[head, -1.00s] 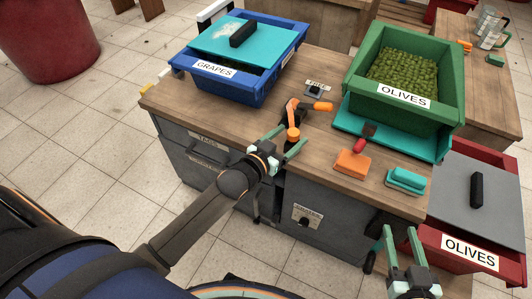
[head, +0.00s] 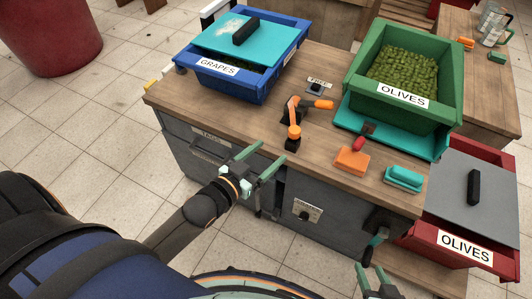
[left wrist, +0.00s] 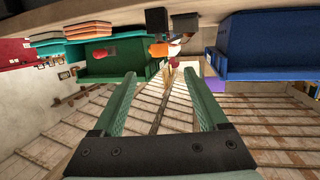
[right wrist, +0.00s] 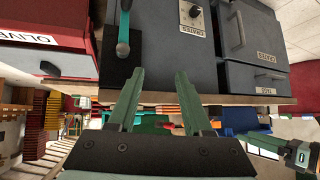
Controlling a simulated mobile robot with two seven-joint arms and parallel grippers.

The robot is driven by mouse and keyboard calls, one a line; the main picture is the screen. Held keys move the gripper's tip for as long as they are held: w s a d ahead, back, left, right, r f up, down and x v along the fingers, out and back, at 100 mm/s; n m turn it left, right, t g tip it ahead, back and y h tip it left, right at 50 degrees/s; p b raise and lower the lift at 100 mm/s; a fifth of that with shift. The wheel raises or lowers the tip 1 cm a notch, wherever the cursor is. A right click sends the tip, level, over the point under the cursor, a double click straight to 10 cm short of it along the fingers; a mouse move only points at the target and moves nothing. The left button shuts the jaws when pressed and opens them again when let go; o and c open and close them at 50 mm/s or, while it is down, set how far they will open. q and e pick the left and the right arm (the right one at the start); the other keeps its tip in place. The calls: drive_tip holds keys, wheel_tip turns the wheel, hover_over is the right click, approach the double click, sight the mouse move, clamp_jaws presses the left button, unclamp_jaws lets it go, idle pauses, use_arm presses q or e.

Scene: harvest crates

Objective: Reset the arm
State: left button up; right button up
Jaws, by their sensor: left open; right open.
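My left gripper (head: 259,163) is open and empty in the head view, in front of the wooden-topped workbench's near side. In the left wrist view its two green fingers (left wrist: 165,105) are spread with nothing between them. My right gripper (head: 369,277) is at the bottom right of the head view, low in front of the bench. In the right wrist view its fingers (right wrist: 157,100) are apart and empty. The workbench (head: 235,115) has grey drawers and a dial on its front.
A red olives crate (head: 420,238) with a grey lid stands at the right.

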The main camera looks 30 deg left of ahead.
use_arm(q)
drive_tip(key=s+d+f+g, duration=0.4)
drive_tip(key=s+f+g, duration=0.2)
drive_tip(key=s+f, duration=0.6)
wheel_tip(320, 180, up, 15)
drive_tip(key=s+a+y+p, duration=0.1)
drive_tip(key=a+p, duration=0.1)
drive_tip(key=p, duration=1.7)
drive_tip(key=shift+s+a+r+n, duration=0.2)
drive_tip(key=shift+s+n, duration=0.1)
drive_tip(key=shift+s, duration=0.1)
use_arm(e)
wheel_tip(320, 180, up, 14)
drive_tip(key=s+d, duration=0.1)
drive_tip(key=d, duration=0.1)
drive_tip(key=shift+d+m+h, duration=0.3)
drive_tip(key=shift+h, duration=0.1)
